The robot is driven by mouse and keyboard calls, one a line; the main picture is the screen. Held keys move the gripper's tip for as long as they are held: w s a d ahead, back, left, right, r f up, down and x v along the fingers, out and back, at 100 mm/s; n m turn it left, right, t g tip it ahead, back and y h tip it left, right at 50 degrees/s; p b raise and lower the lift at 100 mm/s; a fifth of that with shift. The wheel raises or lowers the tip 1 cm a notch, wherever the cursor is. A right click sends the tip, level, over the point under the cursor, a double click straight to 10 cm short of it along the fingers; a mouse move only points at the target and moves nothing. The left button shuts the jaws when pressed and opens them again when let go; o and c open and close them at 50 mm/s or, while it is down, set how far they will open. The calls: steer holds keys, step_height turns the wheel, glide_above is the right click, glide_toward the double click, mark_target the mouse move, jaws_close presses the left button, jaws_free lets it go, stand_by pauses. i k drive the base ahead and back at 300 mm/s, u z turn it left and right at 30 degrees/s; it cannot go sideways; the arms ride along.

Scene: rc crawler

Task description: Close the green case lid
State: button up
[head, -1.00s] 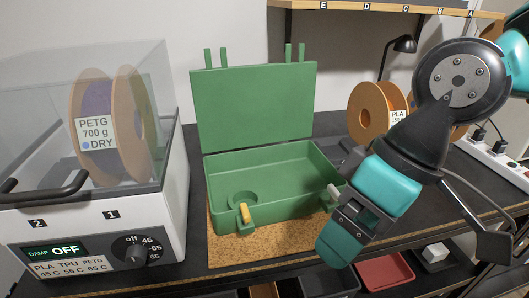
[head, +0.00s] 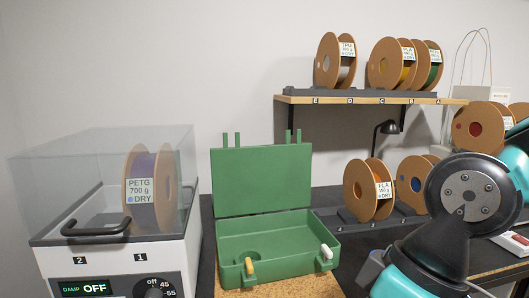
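The green case (head: 272,247) sits on the cork mat with its lid (head: 262,181) standing open at the back. The lid is upright, and two pairs of thin green prongs rise above its top edge. The case looks empty apart from a round ring-shaped holder inside at the front left. My gripper is below the picture's edge.
A filament dryer (head: 120,245) with a clear cover and a purple spool stands close to the left of the case. Spools (head: 361,190) stand behind right, under a shelf (head: 340,100) with more spools. A small black lamp (head: 388,128) stands behind. The cork mat (head: 275,287) shows in front.

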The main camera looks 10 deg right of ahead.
mark_target(249, 180)
steer(key=z, duration=0.1)
steer(key=k, duration=0.1)
steer(key=u, duration=1.1)
steer(key=i, duration=0.55)
steer(key=z, duration=0.35)
